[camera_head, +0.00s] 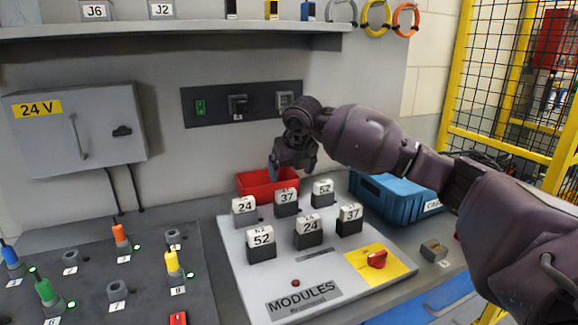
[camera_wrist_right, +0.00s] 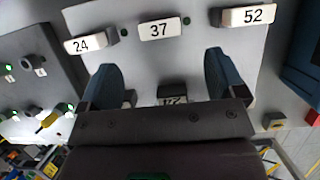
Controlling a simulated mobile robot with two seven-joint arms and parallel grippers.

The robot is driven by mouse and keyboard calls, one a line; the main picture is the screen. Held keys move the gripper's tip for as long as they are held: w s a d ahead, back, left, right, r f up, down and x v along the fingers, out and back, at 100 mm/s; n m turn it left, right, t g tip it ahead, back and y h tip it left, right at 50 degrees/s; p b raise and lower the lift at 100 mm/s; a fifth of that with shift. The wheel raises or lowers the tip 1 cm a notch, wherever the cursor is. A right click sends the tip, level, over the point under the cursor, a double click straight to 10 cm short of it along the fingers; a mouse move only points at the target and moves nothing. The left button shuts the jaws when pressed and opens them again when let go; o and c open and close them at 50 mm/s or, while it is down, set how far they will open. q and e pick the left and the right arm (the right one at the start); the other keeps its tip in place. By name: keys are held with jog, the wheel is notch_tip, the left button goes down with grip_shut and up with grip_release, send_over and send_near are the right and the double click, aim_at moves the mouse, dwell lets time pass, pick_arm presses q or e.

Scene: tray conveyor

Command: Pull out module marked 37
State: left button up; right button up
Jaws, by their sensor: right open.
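The white module panel (camera_head: 240,275) carries several dark modules with white numbered tops. One module marked 37 (camera_head: 286,198) sits in the middle of the back row, and another module marked 37 (camera_head: 350,218) sits at the front right. My right gripper (camera_head: 292,170) is open and empty, above and behind the back row. In the right wrist view, the fingers (camera_wrist_right: 162,68) are spread, and a module marked 37 (camera_wrist_right: 160,31) shows beyond them, centred on the gap. A partly hidden module (camera_wrist_right: 172,91) shows between the fingers. My left gripper is not in view.
A red bin (camera_head: 262,182) stands behind the panel and a blue crate (camera_head: 395,200) to its right. Modules 24 (camera_head: 244,208) and 52 (camera_head: 322,192) flank the back 37. A red knob (camera_head: 377,259) is on the panel. A shelf (camera_head: 180,30) overhangs the back.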

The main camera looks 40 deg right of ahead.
aim_at(285, 190)
jog(key=b+x, duration=0.1)
jog(key=x, duration=0.7)
jog(key=shift+a, duration=0.1)
jog(key=shift+w+f, duration=0.15)
jog(key=shift+f, duration=0.2)
jog(key=shift+c, duration=0.3)
jog(key=c, duration=0.9)
jog(key=shift+c, duration=0.3)
jog(key=shift+r, duration=0.25)
jog(key=shift+r, duration=0.35)
